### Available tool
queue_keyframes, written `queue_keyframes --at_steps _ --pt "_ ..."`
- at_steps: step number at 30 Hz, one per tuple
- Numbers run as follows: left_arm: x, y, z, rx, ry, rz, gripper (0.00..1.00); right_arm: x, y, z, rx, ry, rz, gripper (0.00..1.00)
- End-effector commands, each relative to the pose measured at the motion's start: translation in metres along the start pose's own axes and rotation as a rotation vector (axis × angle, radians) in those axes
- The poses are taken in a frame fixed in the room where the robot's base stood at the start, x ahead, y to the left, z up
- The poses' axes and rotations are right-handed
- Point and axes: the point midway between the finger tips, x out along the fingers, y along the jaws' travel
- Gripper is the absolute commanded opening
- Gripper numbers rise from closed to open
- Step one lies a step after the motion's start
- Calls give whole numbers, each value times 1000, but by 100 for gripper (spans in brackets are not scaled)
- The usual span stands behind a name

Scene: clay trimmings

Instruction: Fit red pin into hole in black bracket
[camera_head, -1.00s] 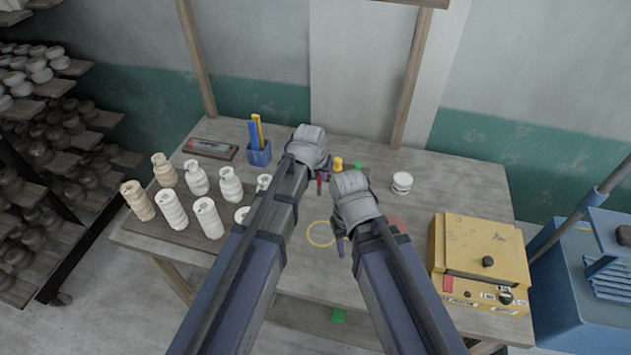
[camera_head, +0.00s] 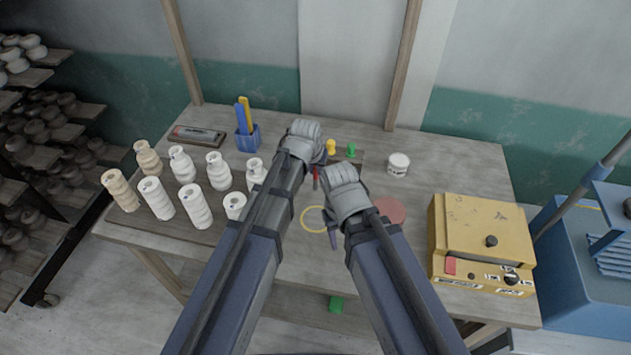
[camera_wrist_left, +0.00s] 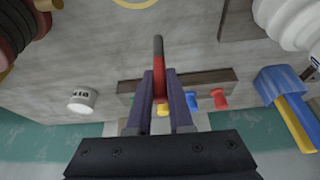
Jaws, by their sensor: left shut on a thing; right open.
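The red pin (camera_wrist_left: 160,72) has a dark end and stands out from between the fingers of my left gripper (camera_wrist_left: 161,88) in the left wrist view. The left gripper is shut on it. In the head view only a small part of the red pin (camera_head: 316,173) shows between my two wrists. My right gripper (camera_head: 333,238) is open, close to the right of the left one and nearer to me; its fingers are mostly hidden by its own wrist. I cannot make out the black bracket in either view.
A brown rack (camera_wrist_left: 208,82) with colored pegs lies behind the pin. A white tub (camera_head: 398,164), a pink disc (camera_head: 390,210) and a yellow box (camera_head: 481,235) are at right. Several pale pots (camera_head: 197,205) and a blue holder (camera_head: 248,138) are at left. A yellow ring (camera_head: 313,219) lies in front.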

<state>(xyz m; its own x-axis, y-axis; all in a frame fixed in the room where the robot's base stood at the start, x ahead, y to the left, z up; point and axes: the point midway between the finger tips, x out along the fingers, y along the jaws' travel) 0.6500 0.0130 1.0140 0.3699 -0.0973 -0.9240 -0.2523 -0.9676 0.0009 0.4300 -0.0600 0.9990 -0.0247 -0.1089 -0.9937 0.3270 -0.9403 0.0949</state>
Motion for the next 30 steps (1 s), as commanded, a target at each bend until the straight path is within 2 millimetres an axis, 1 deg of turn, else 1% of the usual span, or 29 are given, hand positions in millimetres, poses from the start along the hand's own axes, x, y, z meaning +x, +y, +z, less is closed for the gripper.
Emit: queue_keyframes --at_steps 2,9,11,19,24,25,30 --pt "4 0 2 0 0 0 0 4 0 0 0 0 0 49" --pt "31 0 13 0 0 0 0 33 -3 -2 1 0 0 49" --pt "35 0 14 0 0 0 0 38 -4 -2 1 0 0 49" --pt "33 0 14 0 0 0 0 36 -3 -2 1 0 0 49" --pt "38 0 16 0 0 0 0 41 -4 -2 1 0 0 49" --pt "36 0 15 0 0 0 22 39 -4 -2 1 0 0 49" --pt "36 0 15 0 0 0 42 39 -4 -2 1 0 0 49"
